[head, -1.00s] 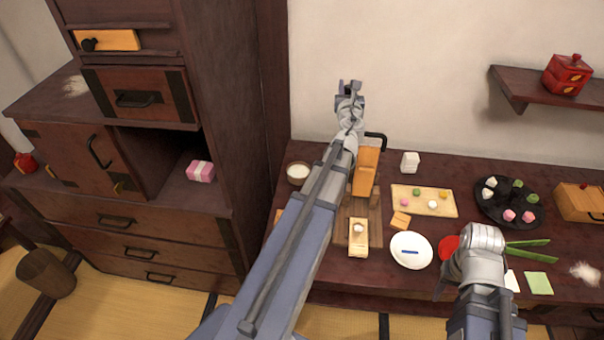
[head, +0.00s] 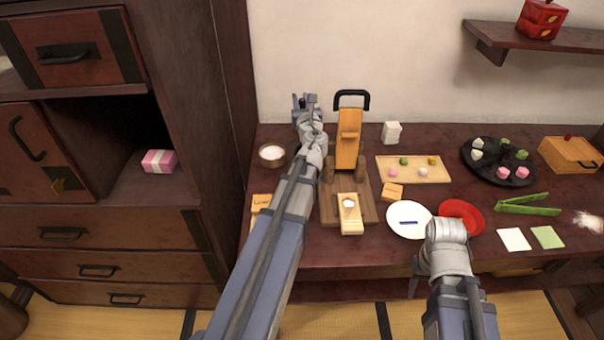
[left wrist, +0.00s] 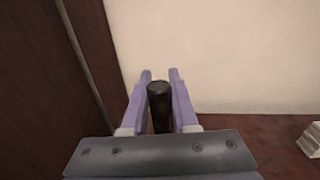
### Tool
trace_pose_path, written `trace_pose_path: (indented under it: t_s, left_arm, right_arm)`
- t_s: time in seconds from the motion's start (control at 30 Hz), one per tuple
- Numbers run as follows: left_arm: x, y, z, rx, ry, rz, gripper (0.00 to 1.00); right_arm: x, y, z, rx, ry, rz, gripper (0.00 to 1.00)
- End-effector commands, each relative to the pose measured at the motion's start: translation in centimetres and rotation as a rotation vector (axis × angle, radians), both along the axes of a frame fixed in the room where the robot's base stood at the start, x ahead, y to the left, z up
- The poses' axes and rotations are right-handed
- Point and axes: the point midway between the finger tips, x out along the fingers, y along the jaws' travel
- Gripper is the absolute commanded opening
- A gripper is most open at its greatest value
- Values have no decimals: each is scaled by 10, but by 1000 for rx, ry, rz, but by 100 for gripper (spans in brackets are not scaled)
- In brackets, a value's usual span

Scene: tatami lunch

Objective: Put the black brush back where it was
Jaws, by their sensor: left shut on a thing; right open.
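My left gripper (head: 306,102) is raised over the back of the table, near the wall. It is shut on a dark, round-ended stick, the black brush (left wrist: 159,95), which stands between the two purple fingers in the left wrist view. The lower part of the brush is hidden by the gripper body. In the head view the brush is too small to make out clearly. My right gripper (head: 416,278) is low at the table's front edge. It is open, and its fingers are mostly hidden by the wrist.
A wooden stand (head: 349,140) with a black handle is just right of the left gripper. A white-filled bowl (head: 272,155), sweets board (head: 413,175), white plate (head: 400,220) and red plate (head: 470,210) are on the table. A dark cabinet (head: 200,110) stands left.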

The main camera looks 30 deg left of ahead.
Motion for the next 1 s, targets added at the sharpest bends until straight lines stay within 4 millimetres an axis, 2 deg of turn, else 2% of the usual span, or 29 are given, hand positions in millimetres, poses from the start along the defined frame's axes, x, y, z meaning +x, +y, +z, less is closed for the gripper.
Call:
trace_pose_path:
  t_s: [0.03, 0.1, 0.47, 0.57, 0.83, 1.0]
  left_arm:
    - [-1, 0, -15, 0, 0, 4, 0]
    - [-2, 0, -21, 0, 0, 8, 0]
    - [-3, -1, -28, 0, 0, 12, 0]
    - [-3, -1, -37, 0, 0, 11, 0]
    - [-3, -1, -79, 0, 0, 11, 0]
    - [-3, -1, -89, 0, 0, 11, 0]
  right_arm:
    - [0, 0, -15, 0, 0, 0, 50]
    - [0, 0, -21, 0, 0, 0, 50]
    - [0, 0, -28, 0, 0, 0, 50]
    - [0, 0, -37, 0, 0, 0, 50]
    - [0, 0, -79, 0, 0, 0, 50]
    - [0, 0, -89, 0, 0, 0, 50]
